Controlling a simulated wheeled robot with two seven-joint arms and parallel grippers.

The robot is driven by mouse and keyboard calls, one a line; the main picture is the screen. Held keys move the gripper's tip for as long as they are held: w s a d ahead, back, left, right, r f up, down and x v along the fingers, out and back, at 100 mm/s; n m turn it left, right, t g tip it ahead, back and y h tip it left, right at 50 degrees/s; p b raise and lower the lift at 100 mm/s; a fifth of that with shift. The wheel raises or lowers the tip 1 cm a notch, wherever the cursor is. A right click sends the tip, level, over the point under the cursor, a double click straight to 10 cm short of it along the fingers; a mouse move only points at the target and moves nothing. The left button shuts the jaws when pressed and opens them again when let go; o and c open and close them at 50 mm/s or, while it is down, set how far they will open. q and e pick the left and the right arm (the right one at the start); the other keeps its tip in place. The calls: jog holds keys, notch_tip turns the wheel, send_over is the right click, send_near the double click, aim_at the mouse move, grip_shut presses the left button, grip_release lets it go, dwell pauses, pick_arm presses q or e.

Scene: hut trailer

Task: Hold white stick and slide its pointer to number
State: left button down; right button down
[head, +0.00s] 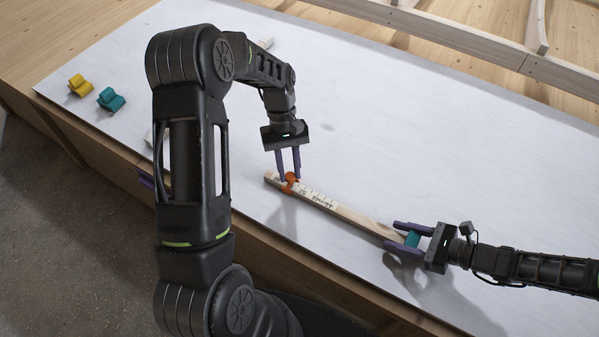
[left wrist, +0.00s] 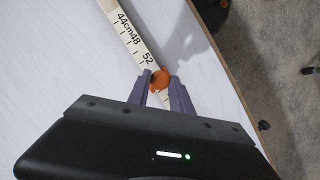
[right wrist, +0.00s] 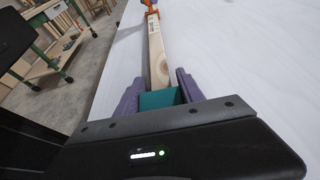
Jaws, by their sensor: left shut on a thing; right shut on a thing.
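A pale wooden stick (head: 340,211) with a printed scale lies along the white table top. In the left wrist view the stick (left wrist: 124,28) shows the marks 44cm, 48 and 52. An orange pointer (head: 290,181) sits on the stick near its left end; in the left wrist view the pointer (left wrist: 159,80) is just past the 52. My left gripper (head: 289,177) is shut on the orange pointer from above. My right gripper (head: 397,238) is shut at the stick's right end, where a teal piece (right wrist: 160,98) shows between its fingers.
A yellow clip-like piece (head: 80,85) and a teal one (head: 110,99) lie at the table's left. The white table top (head: 420,130) is clear behind the stick. The table's wooden front edge (head: 300,262) runs close in front of it.

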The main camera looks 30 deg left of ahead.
pick_arm(q)
jog(key=c, duration=1.1)
grip_release()
jog(key=shift+c, duration=0.2)
jog(key=v, duration=0.7)
jog(key=shift+r, duration=0.2)
pick_arm(e)
jog(key=c, duration=0.6)
grip_release()
jog(key=shift+c, duration=0.2)
